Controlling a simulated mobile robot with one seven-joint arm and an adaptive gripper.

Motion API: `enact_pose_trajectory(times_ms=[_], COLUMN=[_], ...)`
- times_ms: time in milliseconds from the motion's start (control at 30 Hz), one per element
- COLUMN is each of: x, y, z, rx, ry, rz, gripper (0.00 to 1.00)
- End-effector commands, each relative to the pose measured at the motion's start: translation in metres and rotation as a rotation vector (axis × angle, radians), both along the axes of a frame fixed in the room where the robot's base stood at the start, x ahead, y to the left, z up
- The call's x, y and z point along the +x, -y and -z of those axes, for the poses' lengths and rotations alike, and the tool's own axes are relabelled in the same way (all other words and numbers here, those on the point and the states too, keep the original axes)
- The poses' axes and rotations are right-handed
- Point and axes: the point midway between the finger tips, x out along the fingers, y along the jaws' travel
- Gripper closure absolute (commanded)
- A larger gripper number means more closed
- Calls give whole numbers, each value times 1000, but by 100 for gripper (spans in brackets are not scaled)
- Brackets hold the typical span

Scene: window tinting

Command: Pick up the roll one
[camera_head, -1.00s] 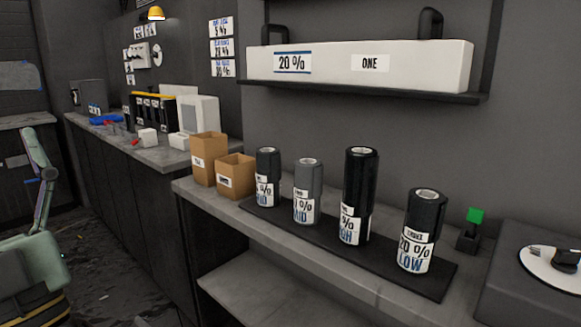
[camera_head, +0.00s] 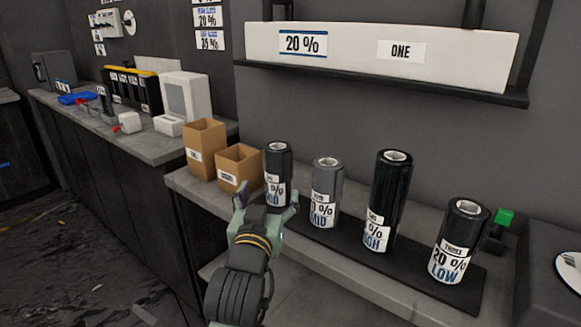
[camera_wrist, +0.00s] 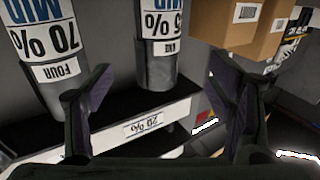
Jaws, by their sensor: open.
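Roll one (camera_head: 278,160) is a dark upright cylinder with a white MID label, leftmost in the row on the black mat. My gripper (camera_head: 267,198) is open in front of it, and its fingers and wrist hide the roll's lower part. In the upside-down wrist view, roll one (camera_wrist: 159,66) lies between the two spread fingers of my gripper (camera_wrist: 160,78). Its small label seems to read ONE. I see no finger clearly touching it.
Grey roll four (camera_head: 326,185) stands close to the right, then a tall black HIGH roll (camera_head: 388,200) and a LOW roll (camera_head: 457,245). Two cardboard boxes (camera_head: 238,168) (camera_head: 204,150) stand left. A shelf holds a white ONE box (camera_head: 350,50) above.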

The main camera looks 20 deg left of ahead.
Motion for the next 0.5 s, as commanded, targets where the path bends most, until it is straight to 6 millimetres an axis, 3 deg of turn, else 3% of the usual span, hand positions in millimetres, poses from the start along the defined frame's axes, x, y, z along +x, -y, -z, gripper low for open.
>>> enact_pose_trajectory(times_ms=[300,500], x=[41,57], y=[-5,-8], z=[2,3], rx=[-5,-6], ry=[-16,-14], rz=[6,6], gripper=[25,25])
